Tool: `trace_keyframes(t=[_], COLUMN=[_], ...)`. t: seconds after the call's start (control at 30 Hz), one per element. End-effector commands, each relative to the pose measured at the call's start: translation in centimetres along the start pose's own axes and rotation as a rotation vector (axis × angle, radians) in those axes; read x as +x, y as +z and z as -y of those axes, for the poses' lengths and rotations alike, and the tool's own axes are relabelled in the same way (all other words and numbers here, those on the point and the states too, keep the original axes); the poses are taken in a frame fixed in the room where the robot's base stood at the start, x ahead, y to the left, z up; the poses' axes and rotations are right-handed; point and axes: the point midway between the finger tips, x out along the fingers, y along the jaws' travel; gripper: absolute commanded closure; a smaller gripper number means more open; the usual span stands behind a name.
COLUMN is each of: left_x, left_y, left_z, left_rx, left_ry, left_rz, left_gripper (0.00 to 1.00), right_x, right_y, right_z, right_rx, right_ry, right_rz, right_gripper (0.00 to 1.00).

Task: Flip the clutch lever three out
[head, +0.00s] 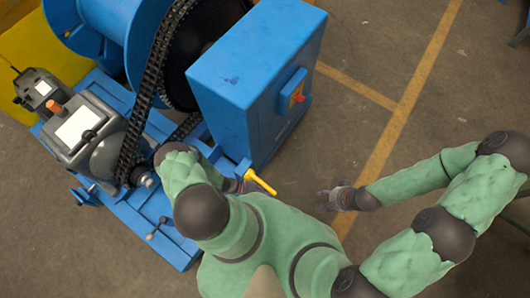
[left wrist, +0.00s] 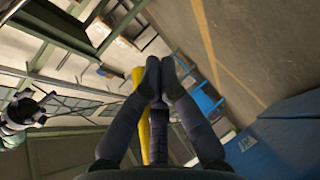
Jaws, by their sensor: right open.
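A yellow lever (head: 262,183) sticks out at the lower front corner of the blue cabinet (head: 250,85). My left gripper (head: 246,184) is right beside the lever's base end and partly hidden by my own arm. In the left wrist view its fingers (left wrist: 160,75) are drawn together with their tips almost meeting. The yellow lever (left wrist: 139,80) runs along and partly behind the left finger; I cannot tell whether it is gripped. My right gripper (head: 338,197) is open and apart from the machine, over the floor. No label shows which lever is number three.
A chain (head: 150,85) runs from a large dark wheel to a grey motor unit (head: 85,130) on the blue base. A short rod with a dark knob (head: 150,235) stands on the base. A red and yellow switch (head: 297,94) is on the cabinet. The floor at right is clear.

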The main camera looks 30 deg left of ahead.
Motion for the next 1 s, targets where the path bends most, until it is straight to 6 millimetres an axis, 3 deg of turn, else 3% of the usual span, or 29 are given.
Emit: trace_keyframes(t=[0.67, 1.0], left_x=[0.3, 0.2], left_y=[0.0, -0.6], left_z=[-0.6, 1.7], left_rx=[-0.018, -0.015], left_ry=[0.033, 0.033], left_rz=[-0.001, 0.004], left_gripper=[1.00, 1.00], right_x=[0.4, 2.7], right_y=[0.0, -0.1], right_z=[-0.1, -1.0], right_rx=[0.000, 0.000], right_ry=[0.000, 0.000], right_rz=[0.000, 0.000], right_gripper=[0.48, 0.48])
